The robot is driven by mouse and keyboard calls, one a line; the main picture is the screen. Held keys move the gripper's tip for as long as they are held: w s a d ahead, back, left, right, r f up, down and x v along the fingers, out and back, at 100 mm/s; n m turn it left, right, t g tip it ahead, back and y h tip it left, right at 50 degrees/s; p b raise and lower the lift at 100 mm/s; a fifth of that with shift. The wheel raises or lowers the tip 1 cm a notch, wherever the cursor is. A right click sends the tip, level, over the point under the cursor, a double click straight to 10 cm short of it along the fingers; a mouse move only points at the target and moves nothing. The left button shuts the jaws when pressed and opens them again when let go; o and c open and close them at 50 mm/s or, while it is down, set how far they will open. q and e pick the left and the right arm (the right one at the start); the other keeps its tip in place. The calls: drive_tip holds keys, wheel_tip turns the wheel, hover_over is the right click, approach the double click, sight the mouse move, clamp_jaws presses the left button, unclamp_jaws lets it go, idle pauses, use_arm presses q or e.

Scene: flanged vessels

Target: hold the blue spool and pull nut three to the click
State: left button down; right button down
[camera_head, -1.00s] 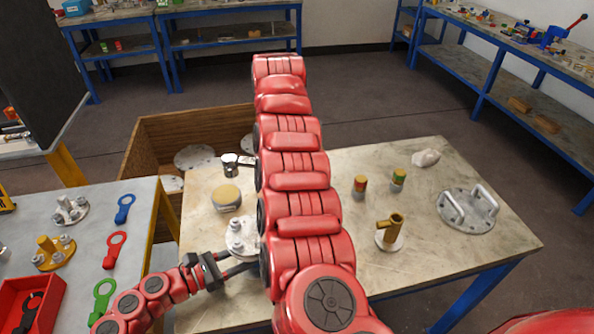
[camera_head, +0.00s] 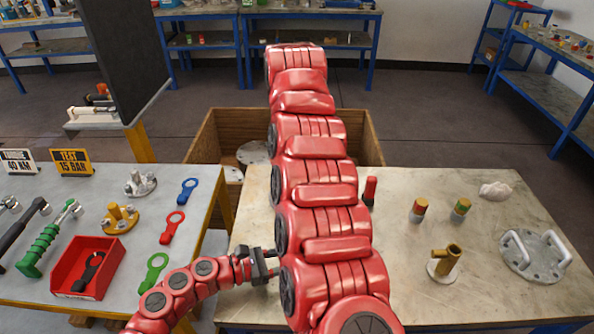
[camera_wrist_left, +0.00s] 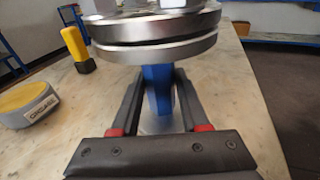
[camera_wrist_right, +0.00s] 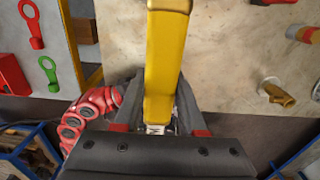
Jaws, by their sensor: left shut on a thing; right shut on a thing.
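The blue spool (camera_wrist_left: 157,85) stands upright in the left wrist view, its blue neck between the fingers of my left gripper (camera_wrist_left: 157,105), which is shut on it. Two stacked metal flanges (camera_wrist_left: 150,40) sit just above the fingers, with nut or bolt parts cut off at the top edge. In the head view my left gripper (camera_head: 268,268) reaches behind my right arm, which hides the spool. My right gripper (camera_wrist_right: 160,108) is shut on a long yellow tool handle (camera_wrist_right: 166,60) in the right wrist view. I cannot tell which nut is number three, or whether the tool is on one.
A yellow-topped grease tin (camera_wrist_left: 28,104) stands near the spool. A brass pipe fitting (camera_head: 446,262), two small capped cylinders and a handled flange (camera_head: 533,256) stand on the right of the table. A wooden crate (camera_head: 205,140) is behind. Wrenches and a red tray (camera_head: 85,268) lie on the left table.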

drive_tip(key=shift+w+f, duration=0.1)
drive_tip(key=shift+f, duration=1.9)
drive_tip(key=shift+f, duration=0.2)
drive_tip(key=shift+f, duration=1.05)
drive_tip(key=shift+m, duration=0.8)
drive_tip(key=r, duration=0.1)
drive_tip(key=d+r, duration=0.1)
drive_tip(key=r, duration=0.3)
drive_tip(key=shift+d, duration=0.4)
